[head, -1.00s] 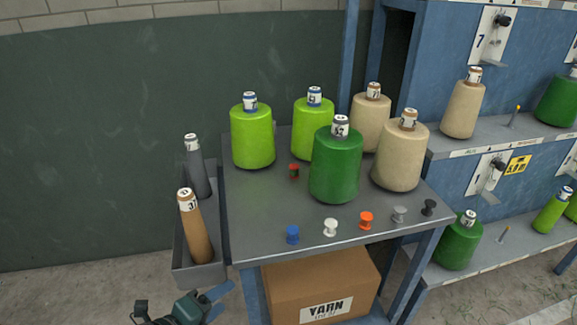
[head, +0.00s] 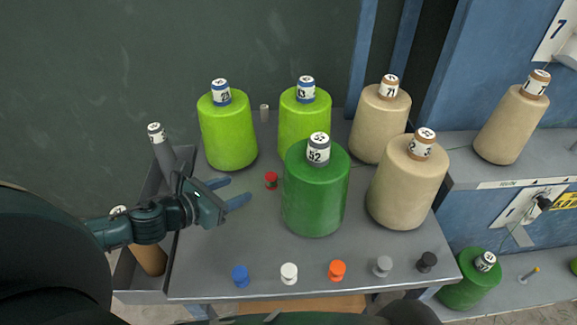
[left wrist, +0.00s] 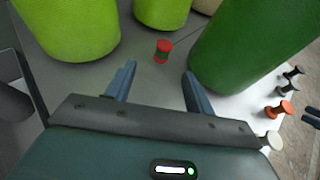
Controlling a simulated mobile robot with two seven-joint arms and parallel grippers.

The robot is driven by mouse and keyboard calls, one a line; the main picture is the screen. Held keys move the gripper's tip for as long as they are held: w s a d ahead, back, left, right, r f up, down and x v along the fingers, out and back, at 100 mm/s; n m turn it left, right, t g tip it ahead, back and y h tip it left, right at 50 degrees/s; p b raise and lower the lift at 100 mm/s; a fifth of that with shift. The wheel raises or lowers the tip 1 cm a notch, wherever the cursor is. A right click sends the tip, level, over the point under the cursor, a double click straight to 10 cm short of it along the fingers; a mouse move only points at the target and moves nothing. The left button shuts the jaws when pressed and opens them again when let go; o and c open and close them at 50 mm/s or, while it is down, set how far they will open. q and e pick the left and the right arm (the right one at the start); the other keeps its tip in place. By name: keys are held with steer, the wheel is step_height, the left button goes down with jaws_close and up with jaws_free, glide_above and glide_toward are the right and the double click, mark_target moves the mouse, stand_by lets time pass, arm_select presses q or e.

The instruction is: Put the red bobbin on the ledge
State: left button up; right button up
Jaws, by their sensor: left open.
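The red bobbin (head: 271,181) stands on the grey table top, left of the dark green yarn cone (head: 316,190). My left gripper (head: 238,190) is open and empty, just left of the bobbin, its fingers pointing toward it. In the left wrist view the red bobbin (left wrist: 163,50) stands just beyond the open fingertips (left wrist: 160,70), roughly between their lines and apart from them. Grey ledges on the blue frame at right include an upper one (head: 462,178); I cannot tell which ledge is meant. A dark two-pronged shape at the left wrist view's right edge may be my right gripper (left wrist: 311,116).
Light green cones (head: 228,135) and beige cones (head: 407,185) crowd the table's back and right. Blue (head: 240,276), white (head: 289,273), orange (head: 337,270), grey (head: 382,266) and black (head: 427,262) bobbins line the front edge. A side trough (head: 125,270) holds tubes.

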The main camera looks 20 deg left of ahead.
mark_target(267, 182)
arm_select(q)
steer(key=shift+x, duration=0.9)
steer(key=x, duration=0.5)
steer(key=shift+w, duration=0.2)
steer(key=shift+s+d+f+p+x, duration=0.1)
steer(key=shift+d+x, duration=0.05)
steer(key=shift+x, duration=0.85)
steer(key=shift+s+d+f+p+x, duration=0.1)
steer(key=shift+f+p+x, duration=0.05)
steer(key=shift+x, duration=0.85)
steer(key=shift+s+d+f+p+x, duration=0.1)
steer(key=shift+d+x, duration=0.05)
steer(key=shift+x, duration=0.85)
steer(key=c, duration=1.1)
